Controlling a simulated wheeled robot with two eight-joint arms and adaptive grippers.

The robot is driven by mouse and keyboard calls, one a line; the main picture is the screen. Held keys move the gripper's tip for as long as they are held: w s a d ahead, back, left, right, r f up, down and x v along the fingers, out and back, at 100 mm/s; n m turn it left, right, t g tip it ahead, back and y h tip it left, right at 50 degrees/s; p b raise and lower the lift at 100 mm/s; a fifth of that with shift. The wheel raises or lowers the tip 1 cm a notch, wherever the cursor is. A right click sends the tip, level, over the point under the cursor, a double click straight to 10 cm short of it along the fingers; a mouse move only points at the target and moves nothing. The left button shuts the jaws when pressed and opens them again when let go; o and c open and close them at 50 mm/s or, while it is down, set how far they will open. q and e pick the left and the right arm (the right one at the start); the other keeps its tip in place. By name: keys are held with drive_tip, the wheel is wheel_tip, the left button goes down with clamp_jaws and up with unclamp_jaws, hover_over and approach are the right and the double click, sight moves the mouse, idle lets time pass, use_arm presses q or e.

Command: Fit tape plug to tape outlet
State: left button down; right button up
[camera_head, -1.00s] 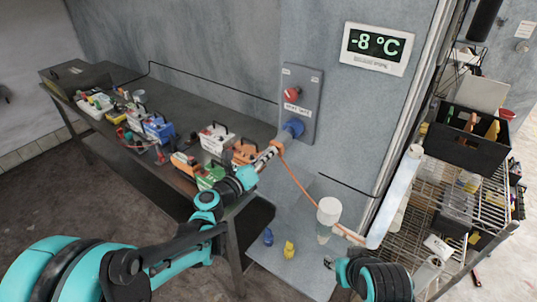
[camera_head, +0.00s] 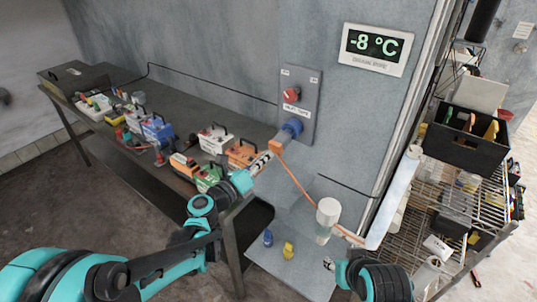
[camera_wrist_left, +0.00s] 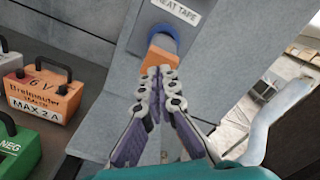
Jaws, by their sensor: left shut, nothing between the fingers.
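The tape outlet (camera_head: 292,128) is a blue round socket on a grey wall panel, under a "HEAT TAPE" label; it also shows in the left wrist view (camera_wrist_left: 163,33). The orange tape plug (camera_head: 278,145) sits against the outlet's front, in line with it, and its orange cord hangs down to the right. In the left wrist view the plug (camera_wrist_left: 160,56) shows just beyond my fingertips. My left gripper (camera_head: 268,156) is shut and empty, its tips close to the plug's rear; I cannot tell if they touch. My right gripper (camera_head: 329,264) barely shows at the bottom; its jaws are unclear.
A red knob (camera_head: 291,95) is above the outlet. A dark bench (camera_head: 180,98) on the left carries several battery boxes and chargers. A wire rack (camera_head: 455,190) with bins is at the right.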

use_arm(q)
drive_tip(key=v, duration=1.2)
